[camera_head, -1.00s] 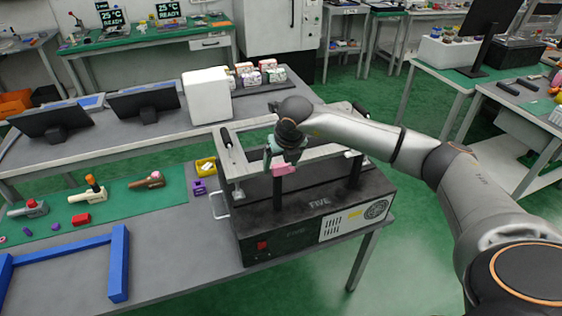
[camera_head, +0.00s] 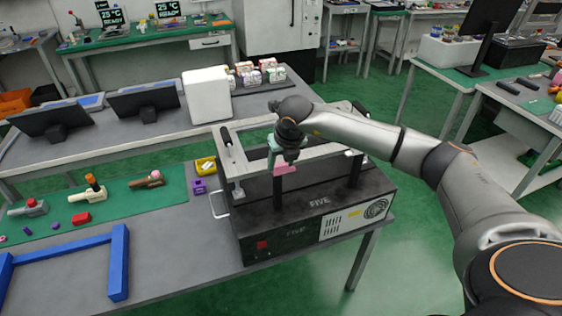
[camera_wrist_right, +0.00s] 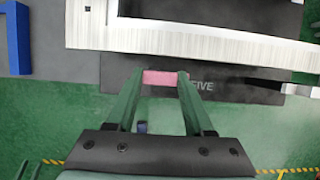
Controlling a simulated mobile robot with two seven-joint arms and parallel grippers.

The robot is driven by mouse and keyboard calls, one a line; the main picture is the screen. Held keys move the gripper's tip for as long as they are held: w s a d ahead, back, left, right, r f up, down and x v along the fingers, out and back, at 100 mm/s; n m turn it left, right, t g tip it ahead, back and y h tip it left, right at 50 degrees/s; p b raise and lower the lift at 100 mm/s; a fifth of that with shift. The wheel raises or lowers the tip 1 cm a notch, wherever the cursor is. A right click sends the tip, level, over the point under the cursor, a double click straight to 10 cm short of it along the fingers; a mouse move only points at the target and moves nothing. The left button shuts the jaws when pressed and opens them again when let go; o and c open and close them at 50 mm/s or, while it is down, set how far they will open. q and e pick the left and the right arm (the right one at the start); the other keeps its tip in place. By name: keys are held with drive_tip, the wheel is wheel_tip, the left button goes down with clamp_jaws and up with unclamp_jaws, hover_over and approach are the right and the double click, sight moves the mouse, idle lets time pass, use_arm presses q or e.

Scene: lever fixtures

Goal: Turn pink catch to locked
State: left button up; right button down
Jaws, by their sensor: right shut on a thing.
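The pink catch (camera_head: 284,168) is a small pink block at the front edge of the pale frame (camera_head: 320,153) on top of the black box (camera_head: 300,222) marked FIVE. My right gripper (camera_head: 283,160) reaches down onto it from above. In the right wrist view the pink catch (camera_wrist_right: 160,77) lies between the two green fingers of my right gripper (camera_wrist_right: 159,82), which are shut on it. The fingers and wrist partly hide the catch in the head view. My left gripper is not in view.
A blue frame (camera_head: 119,262) and a green mat (camera_head: 120,200) with several small parts lie on the bench to the left. Black posts (camera_head: 356,168) rise from the box.

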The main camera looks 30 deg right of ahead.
drive_tip(key=shift+w+d+f+n+y+b, duration=0.1)
drive_tip(key=shift+n+y+b, duration=0.15)
drive_tip(key=shift+n+b, duration=0.3)
drive_tip(key=shift+d+n+y+b, duration=0.1)
drive_tip(key=shift+n+y+b, duration=0.15)
drive_tip(key=shift+n+b, duration=0.3)
drive_tip(key=n, duration=0.1)
drive_tip(key=n+y+b, duration=0.1)
drive_tip(key=n, duration=0.1)
drive_tip(key=shift+w+n, duration=0.2)
drive_tip(key=shift+n, duration=0.1)
drive_tip(key=n+y, duration=0.1)
drive_tip(key=n, duration=0.1)
drive_tip(key=shift+w+n+b, duration=0.1)
drive_tip(key=shift+n+b, duration=0.2)
drive_tip(key=shift+n, duration=0.1)
drive_tip(key=n, duration=0.1)
drive_tip(key=n+g+y, duration=0.1)
drive_tip(key=n, duration=0.1)
drive_tip(key=shift+w+n, duration=0.2)
drive_tip(key=shift+n, duration=0.1)
drive_tip(key=n+g, duration=0.1)
drive_tip(key=n, duration=0.1)
drive_tip(key=n+g+y+b, duration=0.1)
drive_tip(key=n, duration=0.2)
drive_tip(key=shift+w+a+n, duration=0.15)
drive_tip(key=shift+w+n, duration=0.05)
drive_tip(key=shift+n, duration=0.1)
drive_tip(key=shift+c, duration=1.4)
unclamp_jaws()
